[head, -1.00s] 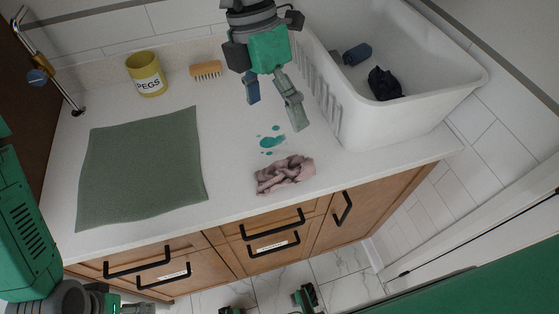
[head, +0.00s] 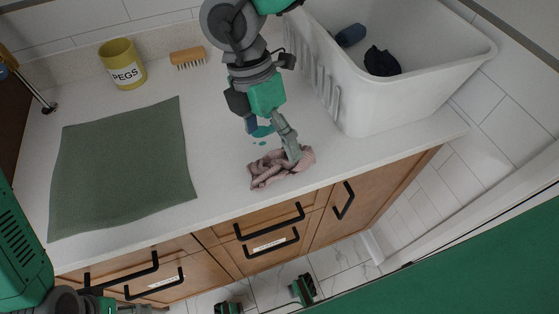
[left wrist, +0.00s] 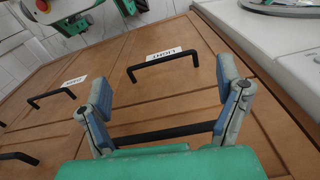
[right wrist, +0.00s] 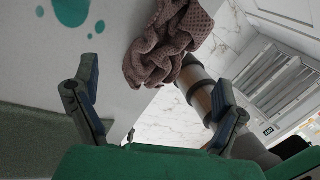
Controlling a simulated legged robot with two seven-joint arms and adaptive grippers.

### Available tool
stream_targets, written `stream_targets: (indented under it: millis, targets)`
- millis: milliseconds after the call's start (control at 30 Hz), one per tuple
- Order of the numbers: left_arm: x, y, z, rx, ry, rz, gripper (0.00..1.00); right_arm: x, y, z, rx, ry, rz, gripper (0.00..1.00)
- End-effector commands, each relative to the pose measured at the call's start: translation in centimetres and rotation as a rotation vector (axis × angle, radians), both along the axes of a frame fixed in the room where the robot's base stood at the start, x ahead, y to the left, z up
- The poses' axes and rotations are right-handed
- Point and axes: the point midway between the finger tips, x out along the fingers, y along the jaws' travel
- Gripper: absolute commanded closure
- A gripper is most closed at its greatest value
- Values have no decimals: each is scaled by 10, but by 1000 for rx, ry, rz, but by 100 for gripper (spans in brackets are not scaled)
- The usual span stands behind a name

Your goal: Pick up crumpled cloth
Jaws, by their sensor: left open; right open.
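The crumpled cloth (head: 268,172) is pinkish brown and lies bunched near the front edge of the white counter. It also shows in the right wrist view (right wrist: 165,45), ahead of the fingers. My right gripper (head: 272,142) is open and reaches down from the top to the cloth's back edge. One finger overlaps the cloth in the head view; I cannot tell whether it touches. In the right wrist view the open fingers (right wrist: 158,100) have nothing between them. My left gripper (left wrist: 168,95) is open and empty, facing the wooden cabinet fronts.
Teal spill spots (head: 262,131) lie behind the cloth, partly hidden by my right gripper. A green mat (head: 125,165) covers the left counter. A yellow PEGS pot (head: 122,68) and a brush (head: 188,57) stand at the back. A white basket (head: 400,105) with dark items stands right.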

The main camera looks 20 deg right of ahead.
Motion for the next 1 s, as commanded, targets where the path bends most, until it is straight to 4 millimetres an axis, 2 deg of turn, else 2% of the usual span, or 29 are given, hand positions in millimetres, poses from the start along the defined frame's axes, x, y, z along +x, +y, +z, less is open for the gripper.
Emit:
stream_targets:
  millis: [133,400,700,767,800,867,1000]
  targets:
    - [0,0,0,0,0,0,14,-3,-2,-12,0,2,0,8]
    - [0,0,-1,0,0,0,14,-10,-7,-48,1,1,1,8]
    - [0,0,-1,0,0,0,14,-11,-6,-52,0,-1,0,8]
    - [0,0,-1,0,0,0,14,-11,-6,-52,0,-1,0,30]
    - [0,0,-1,0,0,0,14,-11,-6,-52,0,-1,0,44]
    - [0,0,-1,0,0,0,14,-11,-6,-52,0,-1,0,62]
    - [0,0,-1,0,0,0,14,-11,-6,-52,1,-1,0,62]
